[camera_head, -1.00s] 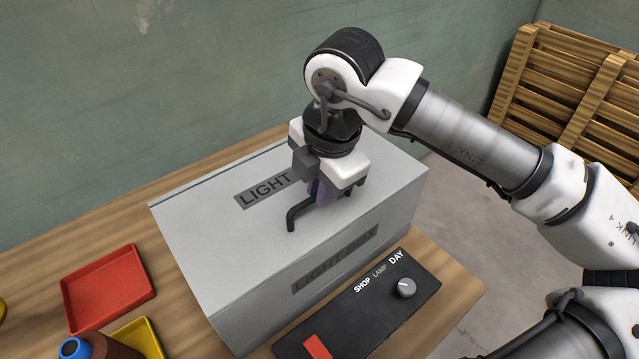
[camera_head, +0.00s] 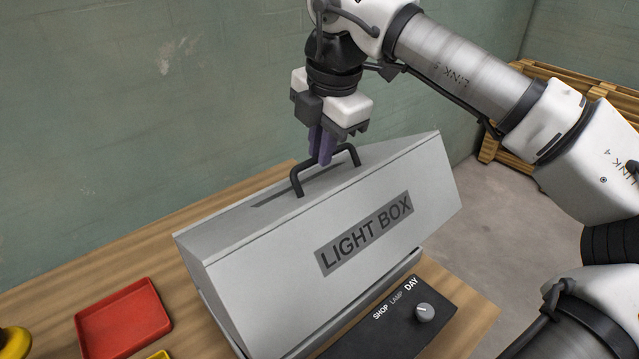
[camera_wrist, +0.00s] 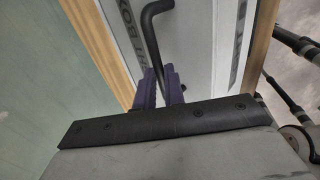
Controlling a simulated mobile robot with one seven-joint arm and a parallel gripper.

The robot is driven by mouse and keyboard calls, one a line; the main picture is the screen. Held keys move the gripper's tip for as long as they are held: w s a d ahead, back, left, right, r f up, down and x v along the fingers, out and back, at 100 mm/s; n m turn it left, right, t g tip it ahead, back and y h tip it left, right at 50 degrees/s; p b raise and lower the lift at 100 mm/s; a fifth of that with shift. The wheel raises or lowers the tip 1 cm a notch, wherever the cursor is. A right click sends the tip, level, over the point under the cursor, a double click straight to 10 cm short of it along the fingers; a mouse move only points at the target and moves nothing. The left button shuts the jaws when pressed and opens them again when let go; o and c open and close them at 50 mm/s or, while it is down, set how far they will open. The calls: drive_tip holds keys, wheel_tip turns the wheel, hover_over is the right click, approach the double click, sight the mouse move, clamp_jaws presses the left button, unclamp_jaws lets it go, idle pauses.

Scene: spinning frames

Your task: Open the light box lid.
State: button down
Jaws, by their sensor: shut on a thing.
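The light box lid (camera_head: 345,245) is a large grey cover with a "LIGHT BOX" label on its front face. The inside of the box is hidden from the head camera.
A black control panel (camera_head: 385,328) with a grey knob (camera_head: 425,312) lies in front of the box on the wooden table (camera_head: 120,262). A red tray (camera_head: 123,320) is at the left. A yellow thing (camera_head: 14,342) is at the lower left edge. A wooden pallet stack (camera_head: 500,140) stands behind right.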

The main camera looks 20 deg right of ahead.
drive_tip(key=w+a+r+p, duration=0.1)
drive_tip(key=w+a+p, duration=0.2)
drive_tip(key=w, duration=0.6)
drive_tip(key=w+a+r+g+p, duration=0.1)
drive_tip(key=w+a+r+p, duration=0.1)
drive_tip(key=w+a, duration=0.3)
drive_tip(key=shift+w+r+p, duration=0.25)
drive_tip(key=shift+w+p, duration=0.2)
drive_tip(key=shift+w, duration=1.9)
drive_tip(key=shift+w+a, duration=0.1)
drive_tip(key=shift+w, duration=0.05)
drive_tip(key=c, duration=1.7)
unclamp_jaws()
drive_tip(key=shift+w+a+f, duration=0.1)
drive_tip(key=shift+w+f, duration=0.05)
drive_tip(key=shift+o, duration=1.1)
drive_tip(key=shift+w+f, duration=0.15)
drive_tip(key=shift+w, duration=0.2)
drive_tip(key=shift+s+h, duration=0.1)
drive_tip(key=shift+h, duration=0.2)
drive_tip(key=shift+r, duration=0.25)
